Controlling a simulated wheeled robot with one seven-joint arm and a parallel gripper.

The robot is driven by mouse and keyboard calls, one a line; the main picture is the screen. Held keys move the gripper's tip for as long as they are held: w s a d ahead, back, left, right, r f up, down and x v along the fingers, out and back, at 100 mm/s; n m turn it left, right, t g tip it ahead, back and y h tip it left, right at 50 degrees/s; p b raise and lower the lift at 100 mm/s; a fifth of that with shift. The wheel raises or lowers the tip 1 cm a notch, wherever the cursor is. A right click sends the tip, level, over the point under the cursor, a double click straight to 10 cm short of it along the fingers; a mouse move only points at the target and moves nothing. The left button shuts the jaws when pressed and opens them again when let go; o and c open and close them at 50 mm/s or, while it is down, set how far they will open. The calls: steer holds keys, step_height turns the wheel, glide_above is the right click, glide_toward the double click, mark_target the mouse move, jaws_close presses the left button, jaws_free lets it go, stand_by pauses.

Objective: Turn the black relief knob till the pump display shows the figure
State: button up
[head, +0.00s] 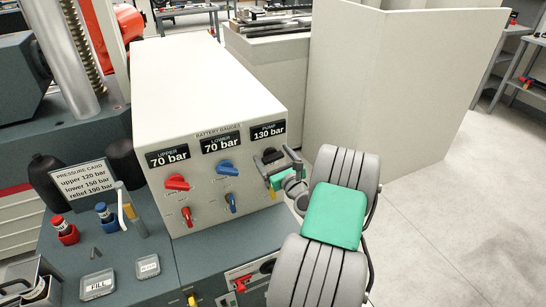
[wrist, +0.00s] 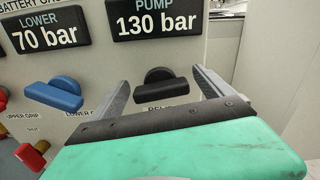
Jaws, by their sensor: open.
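The black relief knob (wrist: 160,92) is on the white panel in the wrist view, its bar roughly level, with a partly hidden label below it. In the head view the knob (head: 271,155) shows just below the pump display. The pump display (head: 268,131) reads 130 bar; it also shows in the wrist view (wrist: 153,18). My gripper (head: 273,159) is open at the panel. In the wrist view its fingers (wrist: 159,82) stand on either side of the knob, with gaps visible; contact is not visible. The pressure card (head: 81,182) reads upper 120, lower 150, relief 190 bar.
Upper and lower displays both read 70 bar. A red knob (head: 177,182) and a blue knob (head: 227,168) sit left of the relief knob, with smaller red and blue levers below. A pale partition (head: 395,85) stands at the right. Floor at right is clear.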

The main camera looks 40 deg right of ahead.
steer(key=c, duration=1.4)
steer(key=shift+o, duration=0.2)
